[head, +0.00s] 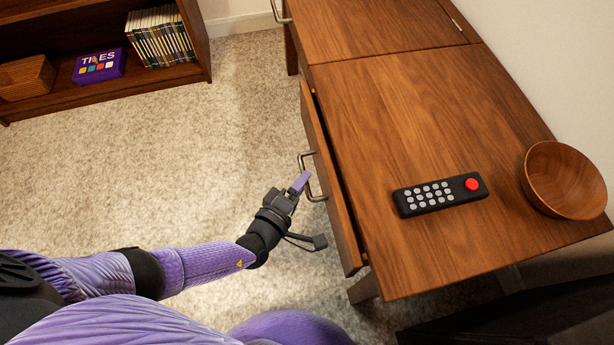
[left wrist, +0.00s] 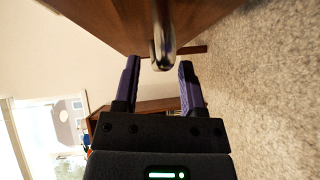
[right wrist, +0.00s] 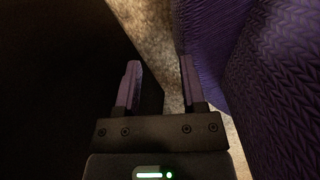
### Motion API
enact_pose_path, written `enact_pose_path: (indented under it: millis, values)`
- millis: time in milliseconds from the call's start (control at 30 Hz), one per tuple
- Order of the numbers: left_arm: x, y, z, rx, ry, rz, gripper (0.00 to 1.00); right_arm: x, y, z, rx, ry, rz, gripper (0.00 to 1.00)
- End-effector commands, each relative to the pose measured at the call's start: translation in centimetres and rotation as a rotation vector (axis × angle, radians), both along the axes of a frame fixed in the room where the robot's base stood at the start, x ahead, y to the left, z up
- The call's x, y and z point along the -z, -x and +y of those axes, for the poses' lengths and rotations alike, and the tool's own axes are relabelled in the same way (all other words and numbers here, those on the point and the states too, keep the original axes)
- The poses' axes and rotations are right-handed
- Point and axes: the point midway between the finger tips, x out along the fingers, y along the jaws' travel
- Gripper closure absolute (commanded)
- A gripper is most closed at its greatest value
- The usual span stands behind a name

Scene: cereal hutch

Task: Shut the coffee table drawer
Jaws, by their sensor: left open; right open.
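The coffee table (head: 420,110) is brown wood and fills the right of the head view. Its drawer (head: 328,175) stands a little open on the table's left side, with a narrow dark gap behind its front. The drawer has a metal bar handle (head: 309,178). My left gripper (head: 303,205) is open at the handle. In the left wrist view the handle (left wrist: 163,50) lies ahead, between the two fingers (left wrist: 158,78) or just past their tips; I cannot tell if they touch. My right gripper (right wrist: 160,80) shows only in its wrist view, open and empty, beside a dark surface.
A black remote (head: 440,194) and a wooden bowl (head: 565,180) rest on the tabletop. A low shelf (head: 110,92) with books, a purple box (head: 99,67) and a basket (head: 27,78) stands at the back left. The carpet (head: 150,170) left of the table is clear.

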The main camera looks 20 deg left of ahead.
Motion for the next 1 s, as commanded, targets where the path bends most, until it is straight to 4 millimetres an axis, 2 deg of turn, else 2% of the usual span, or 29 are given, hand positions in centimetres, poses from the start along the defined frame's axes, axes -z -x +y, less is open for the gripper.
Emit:
enact_pose_path:
  millis: [200,533,700,800,1000]
  values:
    - [0.4,-1.7,-0.3,0.001,0.000,0.002,0.47,-1.3,-2.0,0.1,-0.003,0.005,-0.018,0.47]
    - [0.3,-2.0,-0.4,0.001,0.001,0.001,0.47,-1.7,-2.4,0.2,-0.004,0.006,-0.022,0.47]
    - [0.3,-2.0,-0.4,0.001,0.001,0.001,0.83,-1.7,-2.4,0.2,-0.004,0.006,-0.022,0.47]
    - [0.3,-2.0,-0.4,0.001,0.001,0.002,1.00,-1.7,-2.4,0.2,-0.004,0.006,-0.022,0.47]
    - [0.3,-2.0,-0.4,0.001,0.001,0.002,1.00,-1.7,-2.3,0.2,-0.004,0.005,-0.021,0.47]
